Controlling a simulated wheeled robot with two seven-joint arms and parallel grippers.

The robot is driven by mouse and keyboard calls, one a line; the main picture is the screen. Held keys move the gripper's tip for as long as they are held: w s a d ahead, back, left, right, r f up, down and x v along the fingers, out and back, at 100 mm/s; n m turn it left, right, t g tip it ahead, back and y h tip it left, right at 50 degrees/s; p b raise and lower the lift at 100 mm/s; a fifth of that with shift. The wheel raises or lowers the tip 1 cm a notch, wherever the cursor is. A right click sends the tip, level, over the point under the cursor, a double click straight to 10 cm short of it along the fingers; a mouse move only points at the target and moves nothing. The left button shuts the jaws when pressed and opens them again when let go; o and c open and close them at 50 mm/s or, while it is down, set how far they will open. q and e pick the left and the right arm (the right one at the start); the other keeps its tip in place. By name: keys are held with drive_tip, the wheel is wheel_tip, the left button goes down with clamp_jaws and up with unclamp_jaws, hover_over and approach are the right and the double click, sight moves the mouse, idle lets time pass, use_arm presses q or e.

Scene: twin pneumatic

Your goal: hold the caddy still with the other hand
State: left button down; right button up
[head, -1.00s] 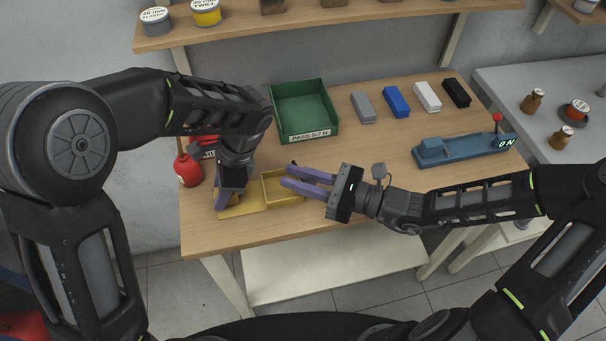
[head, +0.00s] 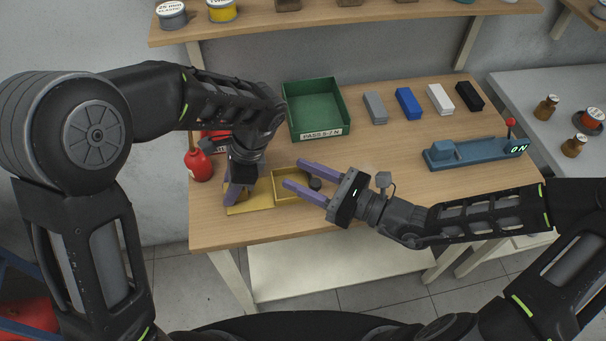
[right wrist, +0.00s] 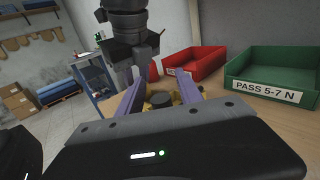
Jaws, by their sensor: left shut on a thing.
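The yellow caddy (head: 262,208) lies near the table's front left edge, a flat plate on the left and a walled box section (head: 285,172) on the right. My left gripper (head: 236,196) reaches down onto its left part and is shut on it; its fingertips are partly hidden. My right gripper (head: 294,174) is open, its purple fingers apart over the right end of the box section. A small dark round piece (head: 315,184) shows between these fingers, also in the right wrist view (right wrist: 160,101). I cannot tell whether the fingers touch it.
A green bin (head: 316,112) stands behind, with a red bin (right wrist: 195,63) to its left. A red bottle (head: 199,164) is left of the caddy. Several coloured blocks (head: 408,103) and a blue device (head: 472,153) reading ON are at right. The table's middle is clear.

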drive_tip(key=v, duration=1.2)
drive_tip(key=shift+c, duration=0.5)
drive_tip(key=shift+w+f, duration=0.1)
drive_tip(key=shift+w, duration=0.05)
drive_tip(key=shift+c, duration=0.8)
drive_tip(key=w+d+n, duration=0.1)
drive_tip(key=d, duration=0.1)
drive_tip(key=d+n+g, duration=0.1)
drive_tip(key=d, duration=0.1)
drive_tip(key=w+d+f+n+g+y, duration=0.1)
drive_tip(key=d, duration=0.1)
drive_tip(key=shift+w+d, duration=0.15)
drive_tip(key=shift+w, duration=0.2)
drive_tip(key=c, duration=0.6)
drive_tip(key=d+g, duration=0.1)
drive_tip(key=s+d+g, duration=0.1)
drive_tip(key=s+d+n+g, duration=0.1)
drive_tip(key=d, duration=0.1)
drive_tip(key=shift+r+y, duration=0.2)
drive_tip(key=shift+y, duration=0.2)
clamp_jaws()
drive_tip(key=shift+a+r, duration=0.1)
drive_tip(key=shift+r, duration=0.05)
